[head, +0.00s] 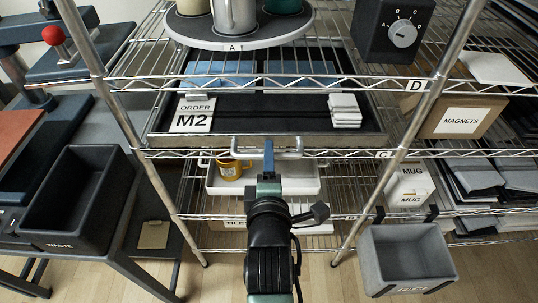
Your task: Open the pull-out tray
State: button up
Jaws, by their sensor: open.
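The pull-out tray (262,140) is a wide, dark, shallow tray with a grey front edge, on the middle shelf of the wire rack. Its front edge lies close to the shelf's front wire. A pale bar handle (294,153) is at the middle of its front. My gripper (268,150) reaches up to the handle, its blue fingers overlapping the bar in the head view. The fingers are open, but seen nearly edge-on. I cannot tell whether they straddle or touch the bar. The arm hides part of the handle.
On the tray are an "ORDER M2" card (192,116), white blocks (344,110) and blue pieces (300,72). A white bin (222,187) with a yellow mug (231,170) sits below. A black waste bin (72,200) stands left; a grey bin (408,260) hangs right. Rack posts flank the tray.

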jog(key=shift+x, duration=0.9)
grip_shut()
dwell(0.9)
